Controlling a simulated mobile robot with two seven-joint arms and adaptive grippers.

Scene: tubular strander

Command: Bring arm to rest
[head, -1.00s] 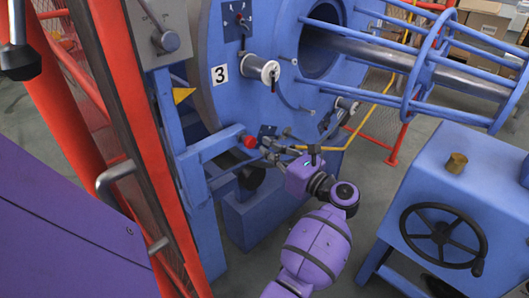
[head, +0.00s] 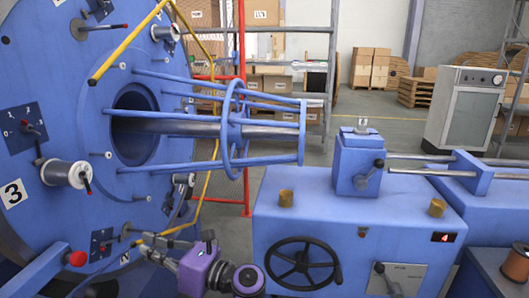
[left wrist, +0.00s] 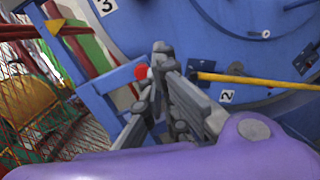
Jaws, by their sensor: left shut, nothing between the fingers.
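My left gripper (head: 150,252) is at the lower left of the head view, in front of the big blue strander disc (head: 60,110). Its fingers are shut with nothing held. In the left wrist view the closed fingers (left wrist: 160,62) point at the blue machine, close in the picture to a red button (left wrist: 142,72) on a blue frame. I cannot tell whether they touch anything. The red button also shows in the head view (head: 77,258), left of the gripper. My right gripper is not in view.
A yellow bar (left wrist: 255,82) runs right of the fingers. Blue cage tubes (head: 232,130) extend from the disc. A blue machine box (head: 360,215) with a black handwheel (head: 303,262) stands right of my wrist. Red mesh (left wrist: 45,100) is at the left in the wrist view.

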